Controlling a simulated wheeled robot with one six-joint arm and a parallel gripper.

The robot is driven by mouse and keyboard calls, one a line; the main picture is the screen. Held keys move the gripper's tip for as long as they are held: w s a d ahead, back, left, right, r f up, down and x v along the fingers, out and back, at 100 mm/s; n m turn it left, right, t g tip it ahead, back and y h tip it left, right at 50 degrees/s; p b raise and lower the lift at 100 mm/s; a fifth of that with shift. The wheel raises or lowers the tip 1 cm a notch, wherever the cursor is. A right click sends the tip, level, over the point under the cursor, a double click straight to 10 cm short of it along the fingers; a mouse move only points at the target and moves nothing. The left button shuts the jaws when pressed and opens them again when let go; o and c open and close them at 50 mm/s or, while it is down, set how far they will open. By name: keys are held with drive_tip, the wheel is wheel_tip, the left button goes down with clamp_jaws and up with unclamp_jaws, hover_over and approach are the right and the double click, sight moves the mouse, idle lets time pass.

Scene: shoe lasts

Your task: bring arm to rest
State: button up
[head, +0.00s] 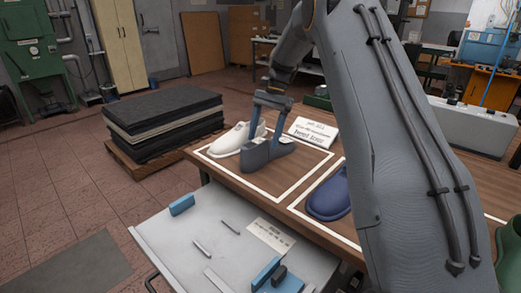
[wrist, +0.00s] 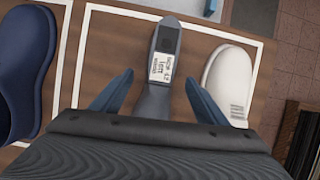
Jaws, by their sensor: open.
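My gripper (head: 266,125) is open, with its two blue-grey fingers pointing down at a grey shoe last (head: 262,155). In the wrist view the fingers of my gripper (wrist: 158,92) stand apart on either side of the grey last (wrist: 163,65), which carries a white label on top. I see a gap on both sides. The grey last stands in a white-outlined area of the wooden table, beside a white last (head: 236,139). The white last also shows at right in the wrist view (wrist: 228,80). My gripper's body hides the near end of the grey last there.
A blue last (head: 330,195) stands in the neighbouring outlined area. A white sign (head: 313,132) stands behind the grey last. An open drawer or tray (head: 180,240) with blue blocks and small tools lies in front of the table. Dark stacked sheets (head: 165,120) lie on a pallet at left.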

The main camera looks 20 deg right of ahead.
drive_tip(key=shift+v, duration=0.9)
